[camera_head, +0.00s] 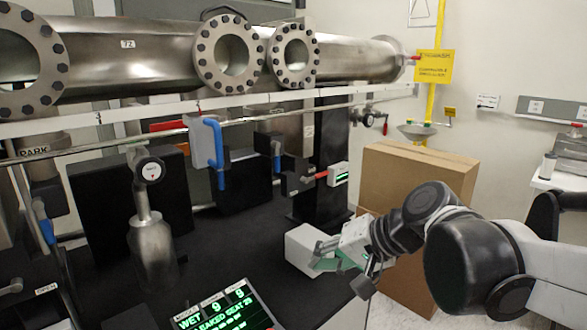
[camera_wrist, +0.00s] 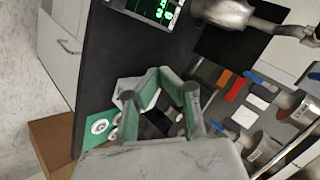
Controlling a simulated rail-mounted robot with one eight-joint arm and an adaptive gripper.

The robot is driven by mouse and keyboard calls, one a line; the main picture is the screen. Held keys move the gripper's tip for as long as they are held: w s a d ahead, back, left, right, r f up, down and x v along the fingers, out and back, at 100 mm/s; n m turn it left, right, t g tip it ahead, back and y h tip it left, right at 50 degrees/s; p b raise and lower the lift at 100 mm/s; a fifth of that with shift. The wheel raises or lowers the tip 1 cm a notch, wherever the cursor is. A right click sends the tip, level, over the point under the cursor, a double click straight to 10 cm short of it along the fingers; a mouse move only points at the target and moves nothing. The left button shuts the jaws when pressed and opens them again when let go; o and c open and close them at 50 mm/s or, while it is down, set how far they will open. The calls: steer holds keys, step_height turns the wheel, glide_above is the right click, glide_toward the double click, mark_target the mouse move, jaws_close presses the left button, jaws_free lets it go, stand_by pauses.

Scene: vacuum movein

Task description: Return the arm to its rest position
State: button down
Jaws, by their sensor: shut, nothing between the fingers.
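My arm reaches in from the right in the head view. My gripper (camera_head: 322,256), with green-grey fingers, is low over the black table, at the right side of a white block (camera_head: 300,248). I cannot tell whether the fingers touch the block. In the wrist view my gripper (camera_wrist: 168,74) has its fingertips close together, with nothing seen held between them. A pale block (camera_wrist: 126,86) shows behind the left finger there, partly hidden.
A cardboard box (camera_head: 415,165) stands behind my forearm. A steel pipe with flanges (camera_head: 228,54) and blue-handled valves (camera_head: 214,143) line the back. A display with green text (camera_head: 222,306) is at the front. Bare black table (camera_head: 225,245) lies left of the block.

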steer(key=s+d+f+n+h, duration=0.1)
steer(key=s+d+f+h, duration=0.2)
steer(key=s+d, duration=0.3)
steer(key=s+d+f+n+t+h, duration=0.1)
steer(key=s+d+f+h, duration=0.2)
steer(key=d, duration=0.6)
steer(key=s+h, duration=0.2)
steer(key=s, duration=0.1)
steer(key=shift+s+f+t, duration=0.25)
steer(key=shift+f+t, duration=0.05)
